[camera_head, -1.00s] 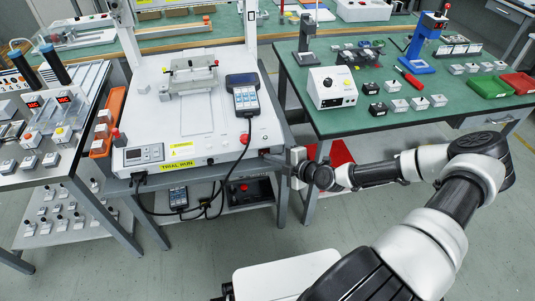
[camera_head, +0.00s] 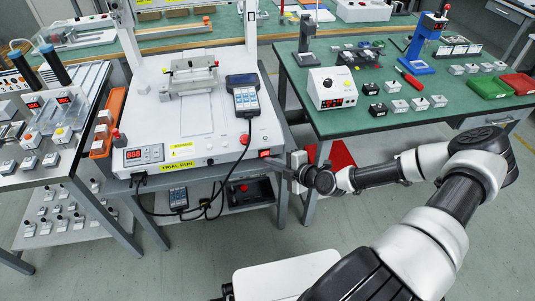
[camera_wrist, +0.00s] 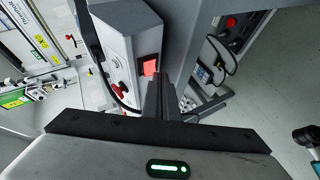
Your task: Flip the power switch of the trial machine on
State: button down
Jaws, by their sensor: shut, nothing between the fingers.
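The trial machine (camera_head: 215,140) is a white-topped unit on a bench, with a yellow TRIAL RUN label on its front. Its power switch (camera_head: 265,153) is a small rocker at the right end of the front face, lit red; it also shows in the wrist view (camera_wrist: 150,66). The machine's front display (camera_head: 143,153) glows with red digits. My gripper (camera_head: 286,161) is shut and empty, just right of the switch. In the wrist view its fingertips (camera_wrist: 162,78) are close beside the lit switch; I cannot tell whether they touch it.
A red knob (camera_head: 244,139) and a pendant (camera_head: 244,97) with a hanging cable are near the switch. A green-topped table (camera_head: 390,120) with a white box (camera_head: 332,88) is at the right. Open floor (camera_head: 200,260) lies in front.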

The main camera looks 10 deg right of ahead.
jog(key=s, duration=0.3)
jog(key=s+p, duration=0.1)
jog(key=s, duration=0.1)
jog(key=shift+a, duration=0.35)
dwell(0.3)
